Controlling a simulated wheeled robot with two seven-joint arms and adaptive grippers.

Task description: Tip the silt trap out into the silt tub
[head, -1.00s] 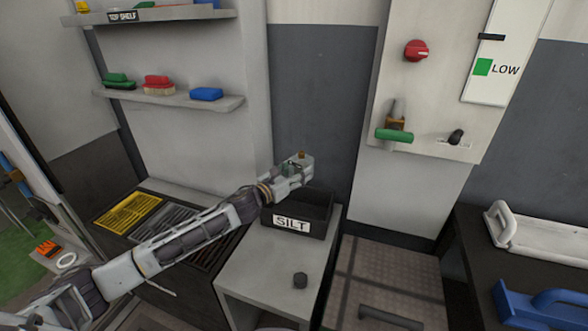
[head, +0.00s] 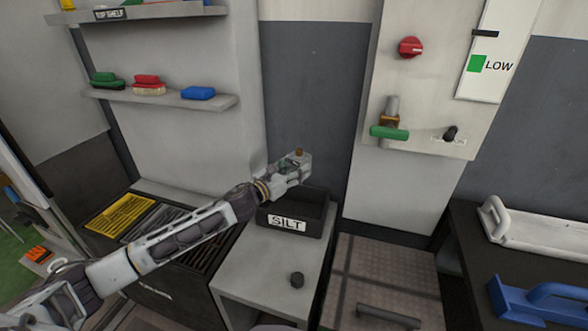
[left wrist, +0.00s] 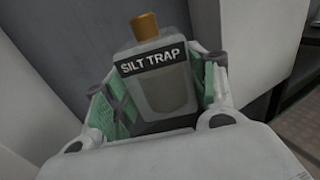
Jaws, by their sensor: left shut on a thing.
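My left gripper (head: 292,172) is shut on the silt trap (left wrist: 165,85), a grey, cup-like body with a dark "SILT TRAP" label and a brass cap on top. In the left wrist view the trap sits between the green finger pads. In the head view the brass cap of the trap (head: 299,152) points up, so the trap looks about upright. The silt tub (head: 316,229), a black open box marked "SILT", stands just below the gripper on a grey stand. The gripper hides part of the tub's back left. My right gripper is not in view.
A wall panel with a red knob (head: 411,47) and a green handle (head: 389,132) is to the right. Shelves with brushes (head: 149,86) are at upper left. A dark bench (head: 478,262) is at right.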

